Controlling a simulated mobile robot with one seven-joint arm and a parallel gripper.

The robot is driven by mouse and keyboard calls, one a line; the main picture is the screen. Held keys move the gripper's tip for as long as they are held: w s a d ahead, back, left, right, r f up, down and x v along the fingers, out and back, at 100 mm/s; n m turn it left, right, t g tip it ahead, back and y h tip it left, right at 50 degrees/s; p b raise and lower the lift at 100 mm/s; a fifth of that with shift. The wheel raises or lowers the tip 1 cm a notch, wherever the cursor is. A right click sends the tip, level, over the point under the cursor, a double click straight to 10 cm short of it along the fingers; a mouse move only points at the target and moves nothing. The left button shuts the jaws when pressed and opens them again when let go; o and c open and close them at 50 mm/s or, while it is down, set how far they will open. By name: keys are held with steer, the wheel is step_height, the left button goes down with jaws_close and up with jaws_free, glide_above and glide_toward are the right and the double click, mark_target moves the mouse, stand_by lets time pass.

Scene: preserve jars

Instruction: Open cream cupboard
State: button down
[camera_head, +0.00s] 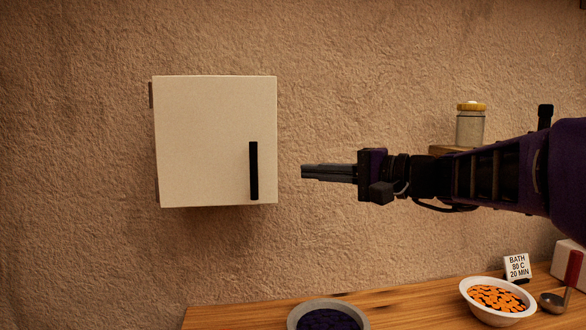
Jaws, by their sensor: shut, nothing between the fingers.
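The cream cupboard (205,140) hangs on the wall left of the middle. Its door looks closed. A dark vertical handle (253,170) sits near the door's lower right edge. My gripper (304,172) is shut and empty. It points left, at about the handle's height in the picture, and appears to the right of the cupboard. I see a gap between the fingertips and the cupboard's right edge. How far the gripper is in front of the wall is hard to tell.
A wooden counter (410,309) runs below. It bears a bowl of dark items (328,318), a white bowl of orange pieces (497,300), a small sign (517,267) and a ladle (552,302). A lidded jar (470,126) stands behind my arm. The wall around the cupboard is bare.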

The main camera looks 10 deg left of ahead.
mark_target(264, 165)
steer(key=shift+y, duration=0.3)
steer(key=x, duration=0.7)
steer(key=s+x, duration=0.1)
steer(key=x, duration=0.2)
steer(key=shift+w+a+r+p, duration=0.15)
steer(key=shift+a+r+p, duration=0.1)
steer(key=shift+a+p, duration=0.15)
